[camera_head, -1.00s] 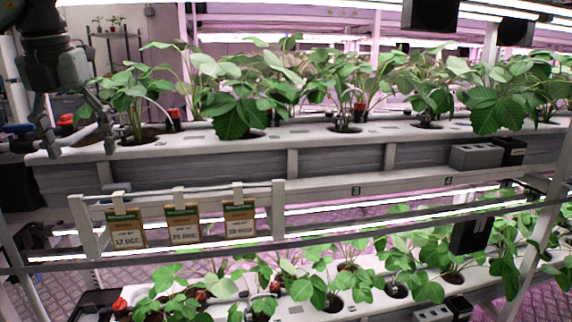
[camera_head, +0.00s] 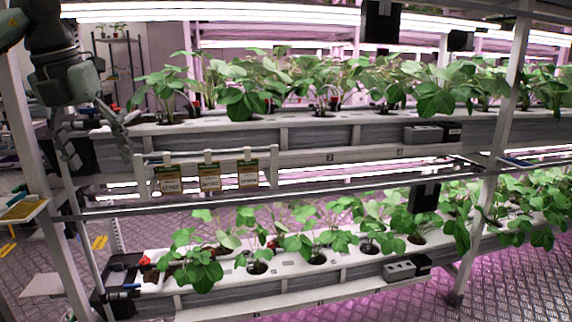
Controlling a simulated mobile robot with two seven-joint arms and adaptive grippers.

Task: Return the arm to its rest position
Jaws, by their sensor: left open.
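My left gripper (camera_head: 98,146) hangs from the arm at the upper left of the head view. Its fingers point down and are spread apart, with nothing between them. It is in front of the left end of the upper berry rack (camera_head: 240,128), and I cannot tell its exact distance from the rack. The upper strawberry plants (camera_head: 250,88) stand in the white trough to its right. My right gripper is not in view.
A lower rack (camera_head: 340,262) holds more plants. Tags (camera_head: 209,177) hang on a rail below the upper trough. White posts (camera_head: 490,170) stand at left and right. A yellow-topped tray (camera_head: 22,209) is at the far left. Bare floor (camera_head: 390,303) shows at the lower right.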

